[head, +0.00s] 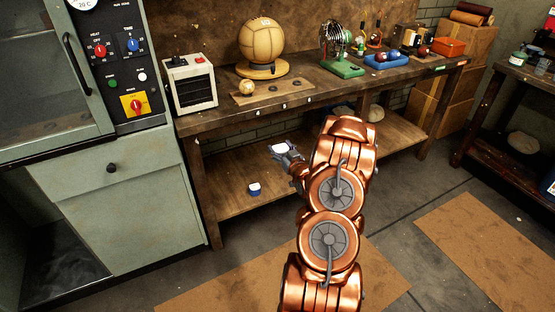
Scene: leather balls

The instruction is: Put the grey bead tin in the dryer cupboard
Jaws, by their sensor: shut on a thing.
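My gripper (279,151) is at the end of my copper arm, in front of the workbench and above its lower shelf. It is shut on a small pale-topped thing (282,148), which looks like the grey bead tin; the fingers hide most of its sides. The dryer cabinet (120,195) stands at the left, grey-green, with a control panel and a dark knob. The cupboard (60,265) low in it, at the bottom left, shows a dark open space. My gripper is well to the right of it.
A small blue tub with a white top (254,189) sits on the lower shelf (232,200). The workbench (330,95) holds a white heater box (190,83), a large leather ball (262,45) and tools. Brown mats (480,235) lie on open floor.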

